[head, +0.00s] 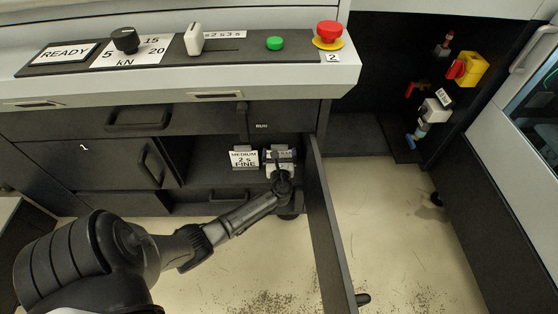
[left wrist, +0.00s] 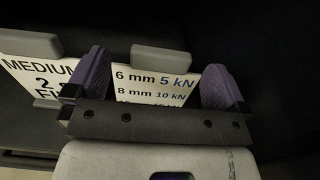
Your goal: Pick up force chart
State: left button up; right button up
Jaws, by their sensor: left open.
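The force chart (left wrist: 152,84) is a white card with printed lines such as "6 mm 5 kN" and "8 mm 10 kN". It stands upright against a grey holder (left wrist: 160,61) in the open cupboard, and its lower part is hidden by my gripper. My left gripper (left wrist: 155,83) is open, with one purple finger at each side of the card; I cannot tell whether they touch it. In the head view my left gripper (head: 279,163) reaches into the cupboard and mostly covers the chart. My right gripper is not in view.
A second card (head: 243,158), reading "MEDIUM 2 s FINE", stands just left of the chart. An open cupboard door (head: 329,235) stands close to the right of my left arm. A control panel (head: 190,50) with knob and buttons overhangs above. The floor (head: 400,235) right of the door is clear.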

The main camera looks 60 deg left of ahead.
aim_at(280, 147)
pick_arm(q)
jog(key=shift+w, duration=0.3)
jog(key=shift+w+a+f+b, duration=0.1)
jog(key=shift+w+a+b, duration=0.1)
jog(key=shift+a+b, duration=0.45)
jog(key=b+x, duration=0.2)
jog(key=x, duration=0.1)
jog(key=shift+w+a+r, duration=0.25)
jog(key=shift+a, duration=0.15)
jog(key=shift+s+d, duration=0.1)
jog(key=c, duration=1.2)
jog(key=shift+c, duration=0.5)
jog(key=shift+r, duration=0.1)
